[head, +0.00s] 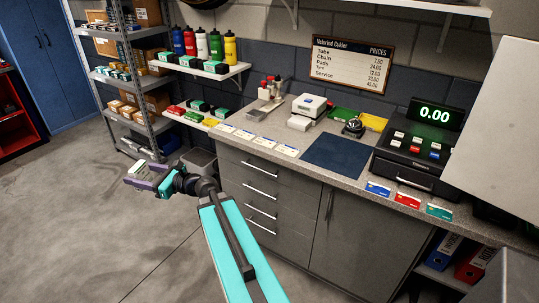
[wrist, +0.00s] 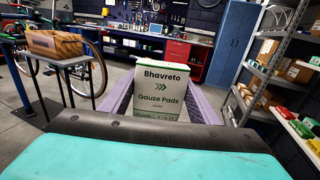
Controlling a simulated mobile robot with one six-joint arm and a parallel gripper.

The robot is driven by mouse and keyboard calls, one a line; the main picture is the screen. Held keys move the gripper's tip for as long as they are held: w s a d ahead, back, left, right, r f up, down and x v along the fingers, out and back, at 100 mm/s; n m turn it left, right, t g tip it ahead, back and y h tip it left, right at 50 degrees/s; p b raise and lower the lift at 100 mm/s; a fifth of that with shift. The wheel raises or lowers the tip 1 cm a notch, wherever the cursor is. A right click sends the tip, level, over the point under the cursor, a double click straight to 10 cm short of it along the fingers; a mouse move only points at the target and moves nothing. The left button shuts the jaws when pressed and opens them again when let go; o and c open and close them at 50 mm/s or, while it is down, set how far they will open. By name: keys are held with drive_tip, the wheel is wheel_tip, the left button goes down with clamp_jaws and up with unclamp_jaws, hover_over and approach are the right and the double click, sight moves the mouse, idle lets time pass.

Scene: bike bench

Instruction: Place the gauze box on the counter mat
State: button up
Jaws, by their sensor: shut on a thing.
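The gauze box (wrist: 158,88) is white with a green band and the words "Gauze Pads", upright between the purple fingers in the wrist view. My gripper (head: 146,178) is shut on it, out over the open floor to the left of the counter in the head view. The box (head: 138,168) shows there only as a small pale shape between the fingers. The counter mat (head: 343,157) is a flat dark blue rectangle on the grey counter, bare and well to the right of my gripper.
A cash register (head: 418,150) stands right of the mat, with several coloured cards along the front edge. A small dark round device (head: 354,128) and a white scale (head: 309,106) stand behind it. White cards (head: 264,142) lie to its left. A shelf rack (head: 125,70) stands at the left.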

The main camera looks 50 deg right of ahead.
drive_tip(key=s+d+m+g+h+b, duration=0.15)
drive_tip(key=s+d+m+h, duration=0.35)
drive_tip(key=d, duration=0.6)
drive_tip(key=s+d+m+h+b, duration=0.1)
drive_tip(key=d+m+h+b, duration=0.2)
drive_tip(key=d+h, duration=0.6)
drive_tip(key=s+d+m+g+h+b, duration=0.1)
drive_tip(key=s+d+m+h+b, duration=0.25)
drive_tip(key=d, duration=0.95)
drive_tip(key=s+d+m+g+h+b, duration=0.65)
drive_tip(key=s+d+g, duration=0.5)
drive_tip(key=s, duration=0.65)
drive_tip(key=s+d+m+g+b, duration=0.2)
drive_tip(key=s+m+g, duration=0.6)
drive_tip(key=s, duration=1)
drive_tip(key=shift+b+x, duration=0.35)
drive_tip(key=shift+x, duration=0.5)
drive_tip(key=shift+r, duration=0.2)
drive_tip(key=shift+w+d+f, duration=0.25)
drive_tip(key=shift+w+d, duration=0.15)
drive_tip(key=shift+d, duration=2.1)
drive_tip(key=shift+w+d+f, duration=0.2)
drive_tip(key=shift+w+d, duration=0.2)
drive_tip(key=shift+d, duration=2.05)
drive_tip(key=shift+w+d+f, duration=0.25)
drive_tip(key=shift+w+d, duration=0.15)
drive_tip(key=shift+d, duration=2.1)
drive_tip(key=shift+d, duration=0.1)
